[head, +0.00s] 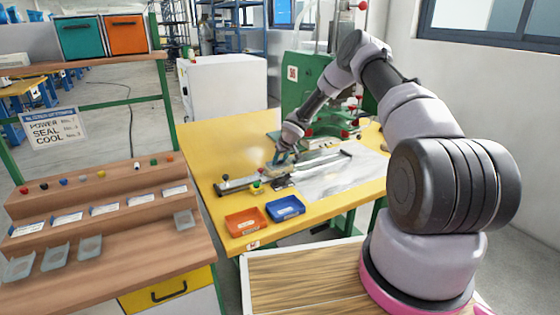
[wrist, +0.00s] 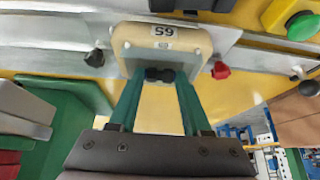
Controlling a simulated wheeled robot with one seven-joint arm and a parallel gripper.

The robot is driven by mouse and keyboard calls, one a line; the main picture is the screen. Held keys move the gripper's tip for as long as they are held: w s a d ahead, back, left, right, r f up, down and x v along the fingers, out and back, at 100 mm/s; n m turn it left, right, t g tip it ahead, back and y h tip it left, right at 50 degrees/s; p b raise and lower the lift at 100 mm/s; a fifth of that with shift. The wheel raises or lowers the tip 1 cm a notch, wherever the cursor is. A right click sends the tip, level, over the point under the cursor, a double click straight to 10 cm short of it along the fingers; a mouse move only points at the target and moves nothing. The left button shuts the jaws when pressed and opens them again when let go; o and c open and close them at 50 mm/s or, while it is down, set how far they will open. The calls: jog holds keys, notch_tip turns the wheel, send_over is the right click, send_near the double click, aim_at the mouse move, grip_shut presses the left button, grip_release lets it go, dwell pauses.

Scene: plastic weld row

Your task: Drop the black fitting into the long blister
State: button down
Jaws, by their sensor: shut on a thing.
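My gripper (wrist: 159,76) has its two teal fingers closed on a small dark piece, the black fitting (wrist: 160,74), in the wrist view. The fitting is in front of a beige block (wrist: 125,37) with an upside-down-looking number label; I cannot tell whether they touch. In the head view my gripper (head: 283,157) is low over the yellow table, by the metal rail; the fitting is too small to make out there. Grey blisters (head: 55,258) lie on the wooden stand at left, one (head: 184,220) apart at right. I cannot tell which is the long blister.
The yellow table (head: 225,140) carries a metal rail (head: 237,184), a green press (head: 299,83), an orange bin (head: 245,222) and a blue bin (head: 285,208). A green button (wrist: 302,26) and a red knob (wrist: 221,70) are near the block. Several coloured pieces line the stand.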

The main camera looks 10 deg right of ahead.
jog(key=shift+f, duration=0.15)
jog(key=shift+c, duration=1.4)
grip_release()
jog(key=c, duration=0.4)
jog(key=shift+r, duration=3.5)
